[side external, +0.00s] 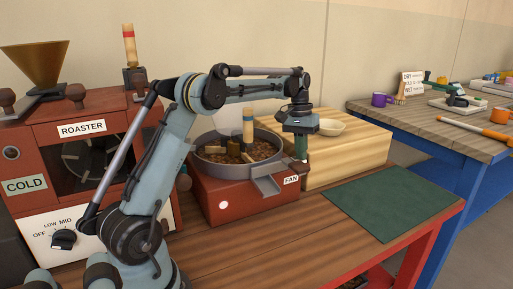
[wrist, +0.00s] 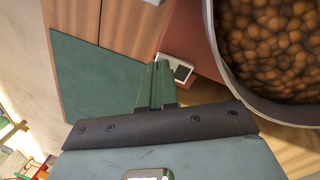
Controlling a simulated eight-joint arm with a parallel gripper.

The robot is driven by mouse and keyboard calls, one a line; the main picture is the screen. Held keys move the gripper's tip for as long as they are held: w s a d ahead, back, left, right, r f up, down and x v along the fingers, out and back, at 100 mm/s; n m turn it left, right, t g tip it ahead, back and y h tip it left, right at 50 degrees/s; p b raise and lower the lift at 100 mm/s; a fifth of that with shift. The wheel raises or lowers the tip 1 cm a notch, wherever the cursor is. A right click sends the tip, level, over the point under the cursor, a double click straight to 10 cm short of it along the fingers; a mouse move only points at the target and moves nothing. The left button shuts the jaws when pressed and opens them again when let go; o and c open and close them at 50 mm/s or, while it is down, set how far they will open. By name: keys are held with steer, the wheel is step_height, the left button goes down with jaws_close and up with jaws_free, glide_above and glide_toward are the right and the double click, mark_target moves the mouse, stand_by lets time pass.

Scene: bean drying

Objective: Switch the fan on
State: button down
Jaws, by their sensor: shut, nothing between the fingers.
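The fan (side external: 235,195) is a red box with a "FAN" label at its right front and a pale round spot on its front. A grey round pan (side external: 268,137) of brown beans sits on it; the pan's rim (wrist: 222,70) also shows in the wrist view. A small white plate with a dark switch (wrist: 183,71) lies beside the pan in the wrist view; the side external view does not show it clearly. My gripper (side external: 300,158) is shut and empty, pointing down at the fan's right end. In the wrist view its green fingertips (wrist: 158,68) are just left of the switch; contact cannot be told.
A green mat (side external: 385,205) lies clear to the right. The red roaster (side external: 105,110) is at left. An upright wooden-handled tool (side external: 248,125) stands at the pan.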

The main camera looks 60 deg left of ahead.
steer(key=shift+a+r, duration=0.2)
steer(key=shift+r, duration=1.05)
steer(key=shift+a+r, duration=0.2)
steer(key=shift+r, duration=1.05)
steer(key=shift+d+r, duration=0.1)
steer(key=shift+d, duration=0.05)
steer(key=s+d+r+m+t+y, duration=0.25)
steer(key=s+d, duration=0.45)
steer(key=d, duration=0.5)
steer(key=s+d+f+m+t, duration=0.3)
steer(key=s+d+f, duration=0.4)
steer(key=s, duration=0.3)
steer(key=shift+s+d+f+t+h, duration=0.2)
steer(key=shift+s+d+t+h, duration=0.2)
steer(key=shift+t, duration=0.45)
steer(key=shift+m, duration=0.25)
